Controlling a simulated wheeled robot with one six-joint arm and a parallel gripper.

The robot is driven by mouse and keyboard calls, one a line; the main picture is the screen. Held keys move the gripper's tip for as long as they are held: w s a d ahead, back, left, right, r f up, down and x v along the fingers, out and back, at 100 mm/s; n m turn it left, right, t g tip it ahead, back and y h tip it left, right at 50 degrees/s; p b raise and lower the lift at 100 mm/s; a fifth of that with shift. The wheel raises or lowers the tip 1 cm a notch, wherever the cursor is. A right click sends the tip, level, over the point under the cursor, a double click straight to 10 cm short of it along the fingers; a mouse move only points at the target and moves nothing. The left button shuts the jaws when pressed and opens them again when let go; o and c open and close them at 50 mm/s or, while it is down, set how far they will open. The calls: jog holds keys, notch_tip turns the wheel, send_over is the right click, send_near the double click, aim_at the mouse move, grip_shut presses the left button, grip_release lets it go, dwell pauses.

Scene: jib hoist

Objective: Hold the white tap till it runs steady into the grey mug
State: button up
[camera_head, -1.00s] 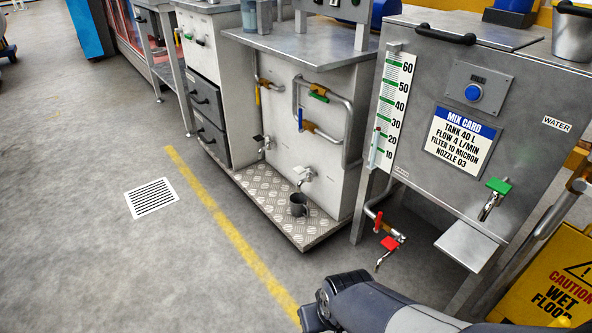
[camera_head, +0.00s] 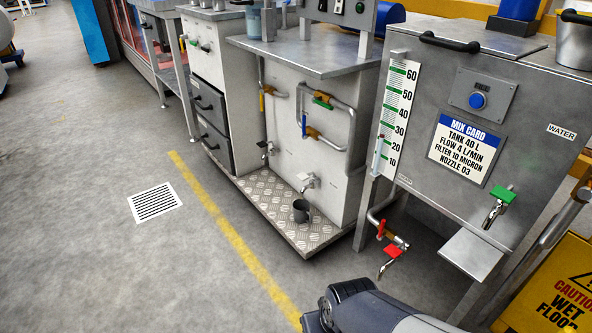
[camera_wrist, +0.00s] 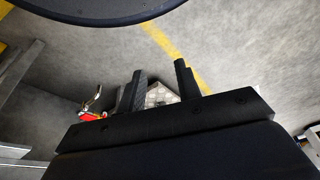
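The white tap (camera_head: 309,181) sticks out low on the front of the white-panelled bench. I see no water running from the tap. In the wrist view my gripper (camera_wrist: 160,68) is open and empty, its two black fingers apart. A bit of the tread plate (camera_wrist: 160,94) shows between the fingers. The tap and the mug do not show in the wrist view. In the head view part of my arm is at the bottom, with the gripper not clearly visible.
A black-handled tap (camera_head: 266,149) is left of the white one. A yellow wet-floor sign (camera_head: 560,290) stands right.

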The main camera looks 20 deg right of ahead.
jog(key=shift+c, duration=0.4)
jog(key=shift+w+d+r, duration=0.15)
jog(key=shift+w, duration=0.1)
jog(key=shift+c, duration=0.7)
jog(key=w+d+r+t+p, duration=0.1)
jog(key=w+d+r, duration=0.1)
jog(key=w, duration=0.2)
jog(key=w+d+r+n+t+h+p, duration=0.1)
jog(key=w+d+r+p, duration=0.1)
jog(key=w, duration=0.2)
jog(key=w+d+r+t+h+p, duration=0.1)
jog(key=w+d, duration=0.1)
jog(key=w, duration=0.3)
jog(key=shift+r+n+p, duration=0.3)
jog(key=shift+r+n, duration=0.1)
grip_shut()
jog(key=w+d+r+n+t+y+p, duration=0.1)
jog(key=w+n+p, duration=0.1)
jog(key=w, duration=0.3)
jog(key=w+d+r+n+t+p, duration=0.1)
jog(key=w+p, duration=0.1)
jog(key=w, duration=0.3)
notch_tip(320, 180, down, 6)
jog(key=w+n+g+y+p, duration=0.2)
jog(key=n+g+y+p, duration=0.1)
jog(key=n+y+p, duration=0.2)
jog(key=n+y, duration=0.1)
jog(key=y, duration=0.1)
jog(key=shift+y+p, duration=0.3)
jog(key=shift+y, duration=0.1)
